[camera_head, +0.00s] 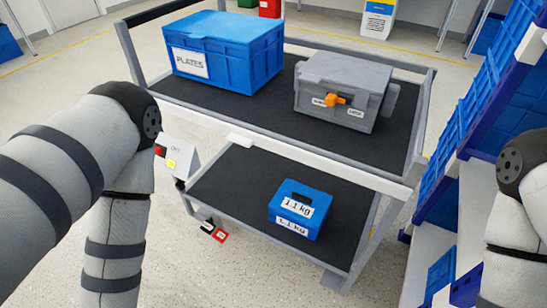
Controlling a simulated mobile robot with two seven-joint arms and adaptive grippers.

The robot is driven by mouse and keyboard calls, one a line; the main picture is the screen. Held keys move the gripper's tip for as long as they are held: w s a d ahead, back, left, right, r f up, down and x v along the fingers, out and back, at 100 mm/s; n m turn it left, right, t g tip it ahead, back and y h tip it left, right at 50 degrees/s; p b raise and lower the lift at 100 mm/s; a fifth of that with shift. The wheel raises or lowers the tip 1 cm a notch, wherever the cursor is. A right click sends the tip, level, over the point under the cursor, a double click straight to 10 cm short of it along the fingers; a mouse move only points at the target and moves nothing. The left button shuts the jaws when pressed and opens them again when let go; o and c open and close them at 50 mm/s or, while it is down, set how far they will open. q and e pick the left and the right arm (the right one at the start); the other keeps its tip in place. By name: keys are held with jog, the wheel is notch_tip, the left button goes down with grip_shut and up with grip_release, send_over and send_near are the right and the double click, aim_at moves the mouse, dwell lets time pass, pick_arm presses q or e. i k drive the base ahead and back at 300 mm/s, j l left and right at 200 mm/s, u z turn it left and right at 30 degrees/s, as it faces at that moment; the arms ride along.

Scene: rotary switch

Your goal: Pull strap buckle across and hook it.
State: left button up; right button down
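A grey box (345,78) stands on the cart's upper shelf, right of centre. An orange part (335,100) sits on its front face between two small white labels with dark text, too small to read surely. A grey piece (390,100) sticks out at the box's right end. I cannot make out a strap or tell whether the orange part is a buckle or a switch knob. My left arm is at the left and my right arm at the right edge; both run down out of the picture, so neither gripper shows.
The cart's dark upper shelf (275,110) also bears a blue lidded box (225,50) labelled PLATES. A blue "1.1 kg" block (300,209) is on the lower shelf (235,185). A white control box (178,155) is at the cart's left. Blue racks (450,140) stand close at right.

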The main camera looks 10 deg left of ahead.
aim_at(180, 186)
jog(key=u, duration=1.25)
